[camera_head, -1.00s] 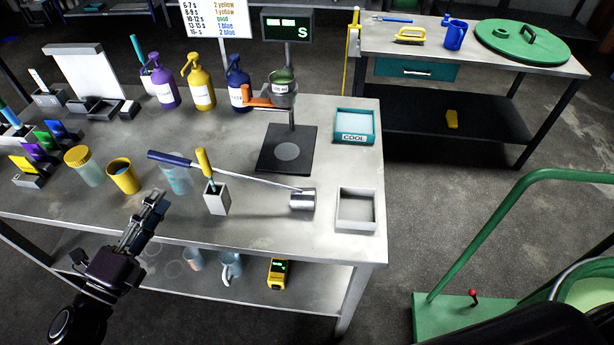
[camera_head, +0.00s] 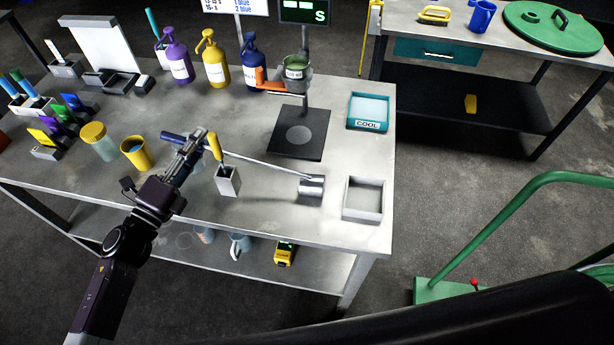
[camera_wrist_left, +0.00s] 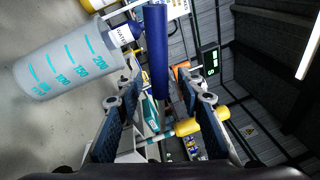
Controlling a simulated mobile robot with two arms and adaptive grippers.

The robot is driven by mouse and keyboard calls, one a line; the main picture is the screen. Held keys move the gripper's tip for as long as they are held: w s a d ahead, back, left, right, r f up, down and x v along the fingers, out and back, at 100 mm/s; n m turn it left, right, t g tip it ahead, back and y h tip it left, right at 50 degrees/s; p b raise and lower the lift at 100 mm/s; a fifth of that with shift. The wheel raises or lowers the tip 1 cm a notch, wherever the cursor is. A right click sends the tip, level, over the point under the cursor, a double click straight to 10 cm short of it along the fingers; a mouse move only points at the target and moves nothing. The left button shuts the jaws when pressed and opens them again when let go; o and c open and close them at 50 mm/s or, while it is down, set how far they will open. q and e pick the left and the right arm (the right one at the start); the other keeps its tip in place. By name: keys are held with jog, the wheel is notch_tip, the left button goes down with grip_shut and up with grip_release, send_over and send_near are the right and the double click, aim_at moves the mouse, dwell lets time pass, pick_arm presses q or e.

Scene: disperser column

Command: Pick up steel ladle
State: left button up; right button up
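The steel ladle lies on the workbench, with a blue handle (camera_head: 171,136), a long thin shaft (camera_head: 262,165) and a steel cup (camera_head: 311,186) at its right end. My left gripper (camera_head: 196,143) is over the bench at the handle and hides part of it. In the left wrist view the blue handle (camera_wrist_left: 159,50) shows ahead, between the two spread fingers (camera_wrist_left: 157,108). The fingers are open, with visible gaps beside the handle. My right gripper is not in view.
A clear graduated beaker (camera_wrist_left: 70,65) is close to the left gripper. A white holder (camera_head: 228,182) with a yellow-handled tool stands right of it. A yellow cup (camera_head: 136,153) and a lidded jar (camera_head: 100,142) are left. An open grey tray (camera_head: 364,200) sits right of the cup.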

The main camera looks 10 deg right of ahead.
pick_arm(q)
grip_shut()
dwell(0.6)
